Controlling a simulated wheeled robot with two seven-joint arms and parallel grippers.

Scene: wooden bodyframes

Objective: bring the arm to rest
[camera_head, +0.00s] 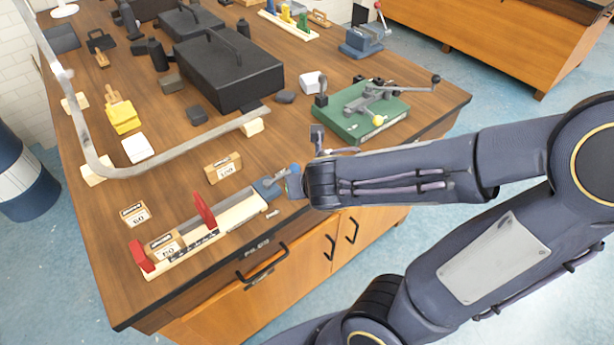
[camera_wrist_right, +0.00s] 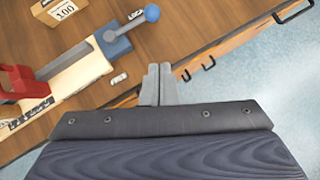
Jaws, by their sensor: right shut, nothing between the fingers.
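My right arm (camera_head: 410,172) reaches in from the right over the front edge of the wooden workbench (camera_head: 290,235). In the head view its wrist is beside the end of a long cream holder with red uprights, and the fingers are mostly hidden. In the right wrist view my right gripper (camera_wrist_right: 158,84) is shut, its two fingers together with nothing between them, near the bench's front edge. It is apart from the holder (camera_wrist_right: 80,75) and its blue ball knob (camera_wrist_right: 152,13). My left gripper is not in view.
Small labelled blocks (camera_head: 223,168) lie near the holder (camera_head: 215,233). A green-based device (camera_head: 362,120) stands behind my wrist. A black toolbox (camera_head: 228,75) and a curved grey rail (camera_head: 180,162) are farther back. Drawer handles (camera_head: 263,268) line the bench front. Blue floor is open on the right.

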